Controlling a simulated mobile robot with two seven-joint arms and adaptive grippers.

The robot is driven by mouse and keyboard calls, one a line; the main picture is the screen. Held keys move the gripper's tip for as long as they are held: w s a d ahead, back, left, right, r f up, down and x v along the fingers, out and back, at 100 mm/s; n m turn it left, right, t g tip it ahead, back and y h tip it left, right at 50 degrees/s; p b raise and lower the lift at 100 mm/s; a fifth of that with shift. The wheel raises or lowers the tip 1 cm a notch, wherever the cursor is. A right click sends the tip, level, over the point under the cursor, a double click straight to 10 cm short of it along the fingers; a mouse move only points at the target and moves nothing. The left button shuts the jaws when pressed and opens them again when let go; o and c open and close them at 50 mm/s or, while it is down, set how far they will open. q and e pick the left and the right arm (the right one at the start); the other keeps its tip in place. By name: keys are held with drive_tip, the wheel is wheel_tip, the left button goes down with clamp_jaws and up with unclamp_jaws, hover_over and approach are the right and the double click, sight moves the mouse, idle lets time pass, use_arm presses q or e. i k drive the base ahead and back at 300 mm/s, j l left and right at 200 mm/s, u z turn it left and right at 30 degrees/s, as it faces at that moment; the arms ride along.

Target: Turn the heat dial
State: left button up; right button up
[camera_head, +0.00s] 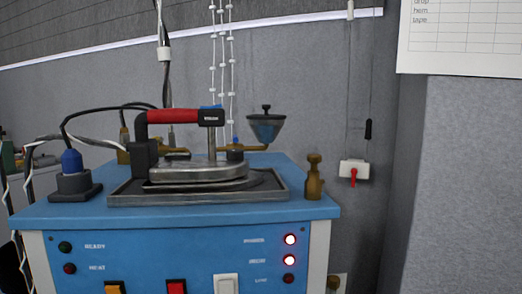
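A blue steam-iron station (180,244) stands in the middle of the view, with panel labels that seem to read READY, HEAT and POWER. A clothes iron (200,173) with a red and black handle rests on its dark tray (225,196). No part is clearly recognisable as the heat dial. A blue knob-like cap (72,161) sits on a black base at the left of the top, with a cable near it. I cannot tell whether it turns. The panel's lower part is cut off by the frame. Neither of my grippers is in view.
Two lamps (290,240) glow at the panel's right. Orange, red and white switches (226,284) line the bottom edge. A brass fitting (314,178) and a funnel cup (266,128) rise from the top. A wall box with a red lever (353,171) hangs at right.

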sight(234, 154)
drive_tip(key=k+l+z, duration=0.15)
drive_tip(key=k, duration=0.25)
drive_tip(key=k+l+z, duration=0.1)
drive_tip(key=k+l, duration=0.15)
drive_tip(key=k, duration=0.15)
